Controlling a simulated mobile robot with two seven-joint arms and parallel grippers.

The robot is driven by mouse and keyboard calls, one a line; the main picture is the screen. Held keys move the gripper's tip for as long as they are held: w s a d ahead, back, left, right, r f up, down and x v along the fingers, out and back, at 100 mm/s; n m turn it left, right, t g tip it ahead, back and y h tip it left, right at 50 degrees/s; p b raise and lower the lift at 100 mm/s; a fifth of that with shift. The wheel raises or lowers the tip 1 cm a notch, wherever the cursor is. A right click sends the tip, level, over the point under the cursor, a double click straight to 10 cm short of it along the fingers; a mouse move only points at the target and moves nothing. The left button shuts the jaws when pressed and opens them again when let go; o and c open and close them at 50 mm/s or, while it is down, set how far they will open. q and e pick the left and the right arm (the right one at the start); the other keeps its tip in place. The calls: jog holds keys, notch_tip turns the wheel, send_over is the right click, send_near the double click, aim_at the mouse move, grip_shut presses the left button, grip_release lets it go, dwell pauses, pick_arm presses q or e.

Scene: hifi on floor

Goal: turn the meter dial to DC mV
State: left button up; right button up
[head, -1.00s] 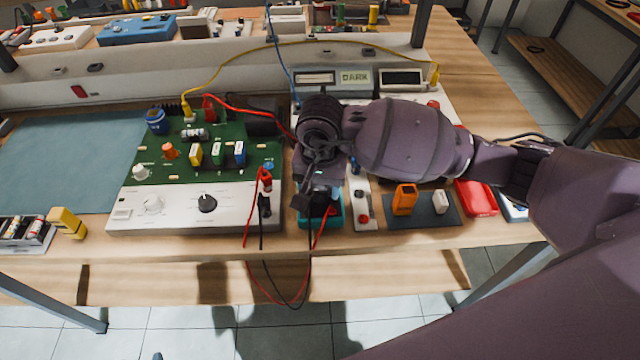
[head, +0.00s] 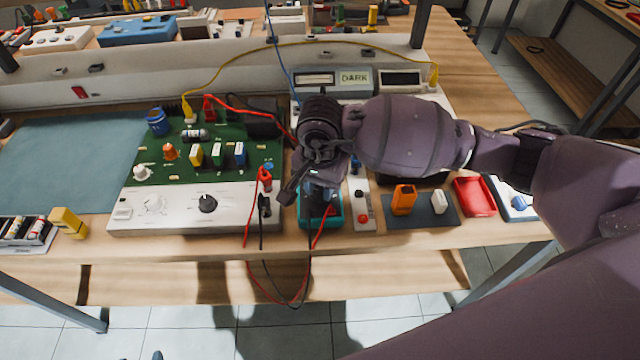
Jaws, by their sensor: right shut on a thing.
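The meter, in a teal case (head: 335,218), lies near the table's front edge, right of the green circuit board. My right gripper (head: 312,188) reaches down over it from above and is shut on the meter dial. The gripper and wrist hide the dial, its markings and most of the meter's face, so I cannot read its setting. A red lead and a black lead hang in loops over the table edge near the meter. My left gripper is not in view.
The circuit board (head: 209,166) with a white front panel (head: 178,219) stands close on the left. A white strip (head: 362,205) with a red button, a dark mat (head: 420,217) with an orange block, and a red tray (head: 475,197) lie to the right. A display reading DARK (head: 355,78) stands behind.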

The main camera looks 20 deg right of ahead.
jog(key=m, duration=0.2)
jog(key=shift+r+m, duration=0.1)
jog(key=shift+m, duration=0.3)
jog(key=m+p, duration=0.1)
jog(key=m, duration=0.2)
jog(key=shift+m, duration=0.3)
jog(key=m+p, duration=0.1)
jog(key=m, duration=0.2)
jog(key=shift+s+d+m, duration=0.1)
jog(key=shift+m, duration=0.2)
jog(key=shift+m+p, duration=0.55)
jog(key=shift+m, duration=0.35)
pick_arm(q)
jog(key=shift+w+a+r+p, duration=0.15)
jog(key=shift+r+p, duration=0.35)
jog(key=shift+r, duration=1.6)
pick_arm(e)
jog(key=shift+m, duration=1.6)
jog(key=o, duration=0.9)
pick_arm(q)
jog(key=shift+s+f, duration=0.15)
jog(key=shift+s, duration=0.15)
pick_arm(e)
jog(key=shift+o, duration=0.2)
